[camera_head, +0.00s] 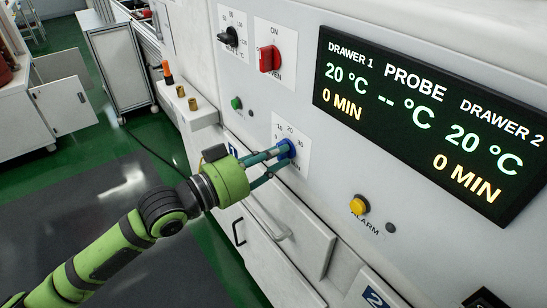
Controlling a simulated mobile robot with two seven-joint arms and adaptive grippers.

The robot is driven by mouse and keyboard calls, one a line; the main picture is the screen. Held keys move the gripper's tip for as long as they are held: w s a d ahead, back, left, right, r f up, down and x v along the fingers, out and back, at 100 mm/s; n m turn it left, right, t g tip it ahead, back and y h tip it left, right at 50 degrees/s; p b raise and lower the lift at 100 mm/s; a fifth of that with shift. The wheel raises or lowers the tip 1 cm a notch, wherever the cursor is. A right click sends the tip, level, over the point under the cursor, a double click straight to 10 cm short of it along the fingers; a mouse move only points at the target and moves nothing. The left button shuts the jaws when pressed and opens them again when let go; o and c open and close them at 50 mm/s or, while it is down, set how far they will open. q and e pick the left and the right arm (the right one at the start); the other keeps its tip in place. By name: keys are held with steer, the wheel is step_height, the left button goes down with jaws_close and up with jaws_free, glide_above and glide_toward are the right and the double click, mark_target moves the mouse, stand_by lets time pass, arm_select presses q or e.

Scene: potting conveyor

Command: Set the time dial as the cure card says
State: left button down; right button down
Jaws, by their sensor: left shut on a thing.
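The time dial is a blue knob (285,148) on a white scale plate (303,147) marked 10, 20 and 30, on the front of the oven panel. My left gripper (281,152) reaches it from the left and is shut on the knob. Its fingers cover part of the knob, and I cannot tell where its pointer stands. The display (425,115) reads 20 °C and 0 MIN for drawer 1, 20 °C and 0 MIN for drawer 2, and dashes for the probe. The cure card is not recognisable in this view. My right gripper is not in view.
A black temperature dial (230,37) and a red ON switch (269,58) sit above. A green button (236,103) and a yellow alarm button (358,204) are nearby. Drawer 1's handle (268,224) lies below the gripper. A small shelf (196,113) holds brass pieces.

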arm_select(q)
steer(key=shift+m, duration=0.6)
steer(key=c, duration=1.1)
jaws_free()
steer(key=shift+a, duration=0.1)
steer(key=v, duration=1.2)
